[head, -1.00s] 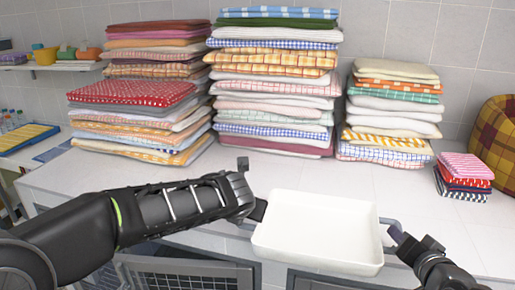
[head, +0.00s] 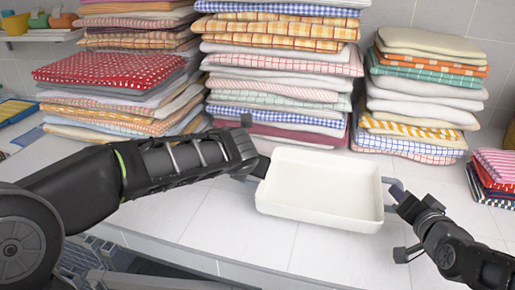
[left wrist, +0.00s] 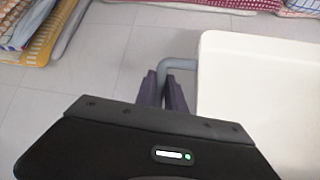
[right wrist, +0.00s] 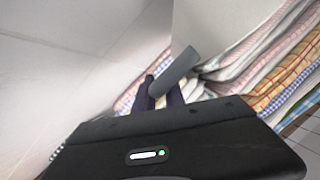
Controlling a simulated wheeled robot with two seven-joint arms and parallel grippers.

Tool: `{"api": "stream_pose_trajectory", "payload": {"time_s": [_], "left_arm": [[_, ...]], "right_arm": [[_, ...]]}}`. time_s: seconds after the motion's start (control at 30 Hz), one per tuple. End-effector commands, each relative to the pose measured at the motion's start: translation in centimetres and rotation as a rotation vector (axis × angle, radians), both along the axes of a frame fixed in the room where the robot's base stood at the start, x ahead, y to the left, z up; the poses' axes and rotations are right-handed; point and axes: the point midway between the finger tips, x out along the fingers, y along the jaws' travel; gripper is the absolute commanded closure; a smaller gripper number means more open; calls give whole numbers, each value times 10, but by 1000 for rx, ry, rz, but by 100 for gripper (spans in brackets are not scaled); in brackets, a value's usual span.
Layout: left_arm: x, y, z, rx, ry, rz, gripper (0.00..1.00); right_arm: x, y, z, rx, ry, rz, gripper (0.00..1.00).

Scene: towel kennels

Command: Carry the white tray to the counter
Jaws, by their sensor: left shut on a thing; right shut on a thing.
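The white tray (head: 325,187) is a shallow, empty rectangular tray with a grey handle on each short side. In the head view it is level in front of the towel stacks, over the white counter (head: 240,222); I cannot tell whether it touches the counter. My left gripper (head: 262,168) is shut on its left handle, and the left wrist view shows the fingers (left wrist: 167,88) around the grey handle bar beside the tray (left wrist: 255,75). My right gripper (head: 396,196) is at the right handle, and the right wrist view shows its fingers (right wrist: 158,92) on the grey handle (right wrist: 175,70).
Tall stacks of folded towels stand along the back: left (head: 115,80), middle (head: 280,85) and right (head: 425,100). A small pile (head: 492,178) lies at the far right. The counter's front is bare. Wire kennel doors (head: 90,262) show below its front edge.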

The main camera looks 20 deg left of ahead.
Motion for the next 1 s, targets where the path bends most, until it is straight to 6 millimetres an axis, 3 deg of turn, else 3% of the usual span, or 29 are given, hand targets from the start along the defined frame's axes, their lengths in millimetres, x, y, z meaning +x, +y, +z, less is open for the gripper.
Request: {"api": "stream_pose_trajectory", "payload": {"time_s": [0.37,0.87,0.9,1.0], "left_arm": [[0,0,-11,0,-2,0,100],[0,0,-50,0,-2,0,100],[0,0,-51,0,0,0,85],[0,0,-48,0,0,0,77]], "right_arm": [[0,0,-11,0,-2,0,100],[0,0,-50,0,-2,0,100],[0,0,-51,0,0,0,85],[0,0,-48,0,0,0,77]]}}
